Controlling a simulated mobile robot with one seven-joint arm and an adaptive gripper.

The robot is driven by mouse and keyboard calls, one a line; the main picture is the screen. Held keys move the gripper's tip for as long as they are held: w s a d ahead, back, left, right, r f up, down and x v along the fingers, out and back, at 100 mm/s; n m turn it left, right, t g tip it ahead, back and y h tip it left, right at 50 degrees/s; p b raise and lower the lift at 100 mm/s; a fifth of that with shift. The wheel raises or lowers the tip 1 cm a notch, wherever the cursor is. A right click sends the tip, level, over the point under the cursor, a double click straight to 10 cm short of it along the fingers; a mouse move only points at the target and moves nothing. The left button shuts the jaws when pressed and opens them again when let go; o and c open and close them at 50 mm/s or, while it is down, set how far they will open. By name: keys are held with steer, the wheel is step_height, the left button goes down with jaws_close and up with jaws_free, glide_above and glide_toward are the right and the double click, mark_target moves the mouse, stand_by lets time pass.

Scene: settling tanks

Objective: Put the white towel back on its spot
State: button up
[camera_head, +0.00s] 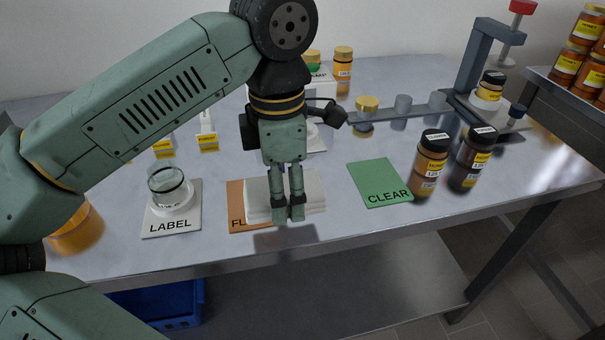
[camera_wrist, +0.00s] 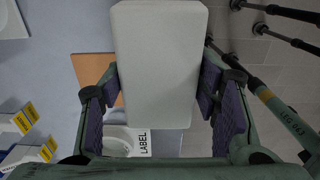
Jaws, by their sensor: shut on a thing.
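The white towel (camera_head: 312,196), a folded block, is between the fingers of my gripper (camera_head: 288,211). In the wrist view the towel (camera_wrist: 155,65) fills the space between the two purple finger pads (camera_wrist: 158,88). In the head view the towel overlaps the right part of an orange mat (camera_head: 237,213), whose lettering starts with "FL" and is otherwise covered. The orange mat (camera_wrist: 88,68) shows behind the towel in the wrist view, so the towel appears held above it. The exact gap is hard to tell.
A LABEL mat (camera_head: 160,227) with a glass jar (camera_head: 167,186) on a white base lies left. A green CLEAR mat (camera_head: 380,180) lies bare on the right, beside two dark jars (camera_head: 430,163) (camera_head: 472,158). The table's front edge is close. A grey press (camera_head: 480,62) stands at the back right.

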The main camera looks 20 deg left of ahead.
steer(key=w, duration=0.3)
steer(key=w+p, duration=0.1)
steer(key=w, duration=0.1)
steer(key=shift+w+d+f, duration=0.1)
steer(key=shift+w+f, duration=0.1)
steer(key=shift+w, duration=0.2)
steer(key=shift+w+f, duration=0.2)
steer(key=shift+w, duration=0.2)
step_height(320, 180, down, 3)
steer(key=shift+r+p, duration=0.1)
steer(key=shift+p, duration=0.65)
steer(key=shift+f, duration=0.3)
steer(key=shift+f, duration=0.1)
steer(key=shift+f+b, duration=0.35)
steer(key=shift+b, duration=0.25)
steer(key=o, duration=1.3)
steer(key=shift+r, duration=0.1)
